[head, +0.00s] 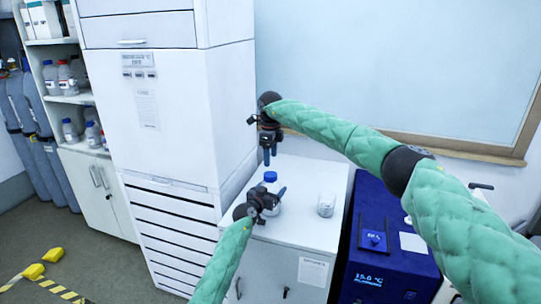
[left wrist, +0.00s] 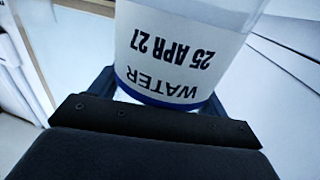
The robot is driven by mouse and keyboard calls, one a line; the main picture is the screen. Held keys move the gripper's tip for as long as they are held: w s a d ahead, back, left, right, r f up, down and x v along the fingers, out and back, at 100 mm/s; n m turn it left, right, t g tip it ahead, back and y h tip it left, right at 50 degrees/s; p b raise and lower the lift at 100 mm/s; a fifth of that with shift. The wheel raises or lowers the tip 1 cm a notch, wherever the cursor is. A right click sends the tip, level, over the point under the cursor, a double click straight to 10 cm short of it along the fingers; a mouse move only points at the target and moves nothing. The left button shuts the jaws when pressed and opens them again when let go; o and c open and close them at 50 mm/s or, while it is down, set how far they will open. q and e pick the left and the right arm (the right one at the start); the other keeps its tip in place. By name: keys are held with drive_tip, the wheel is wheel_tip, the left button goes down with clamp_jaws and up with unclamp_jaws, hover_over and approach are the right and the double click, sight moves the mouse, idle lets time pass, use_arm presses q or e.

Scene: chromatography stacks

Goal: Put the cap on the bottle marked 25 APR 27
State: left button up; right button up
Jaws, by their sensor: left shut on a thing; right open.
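The bottle marked WATER 25 APR 27 (left wrist: 175,50) is between the fingers of my left gripper (head: 268,201), which is shut on it. In the head view the bottle (head: 272,187) is mostly hidden by that gripper, over the white cabinet top. A blue cap (head: 270,176) shows at the bottle's top; I cannot tell whether it is seated. My right gripper (head: 267,157) is open and empty, pointing down just above the cap. The bottle's top is out of the left wrist view.
A clear bottle (head: 326,204) stands to the right on the white cabinet (head: 305,226). A blue instrument (head: 374,240) with a lit display is further right. A tall white cabinet (head: 160,110) rises close on the left. The cabinet top between bottle and wall looks clear.

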sight(271, 174)
drive_tip(key=shift+f, duration=0.1)
drive_tip(key=shift+f, duration=3.95)
drive_tip(key=c, duration=1)
drive_tip(key=shift+m, duration=0.9)
drive_tip(key=o, duration=1.1)
